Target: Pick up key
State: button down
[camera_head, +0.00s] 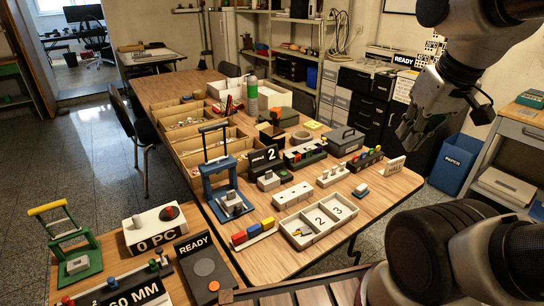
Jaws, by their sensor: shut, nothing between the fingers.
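A small dark and yellow item (302,232) lies in the front left compartment of a white tray (309,246) on the wooden table. It may be a key, but it is too small to tell. Other compartments of the tray are marked 2 and 3. My gripper (405,132) hangs in the air at the upper right, above and to the right of the tray. It is shut and empty, well apart from the tray and the table items.
A blue press stand (220,182), a row of coloured blocks (253,234) and a white block with holes (292,195) stand close around the tray. Wooden bins (205,152) line the left side. A blue paper bin (452,171) stands at the right.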

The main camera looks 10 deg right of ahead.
aim_at(267, 175)
jog(key=i+l+u, duration=0.25)
jog(key=l, duration=0.15)
jog(key=l+u, duration=0.5)
jog(key=l, duration=0.3)
jog(key=i, duration=0.05)
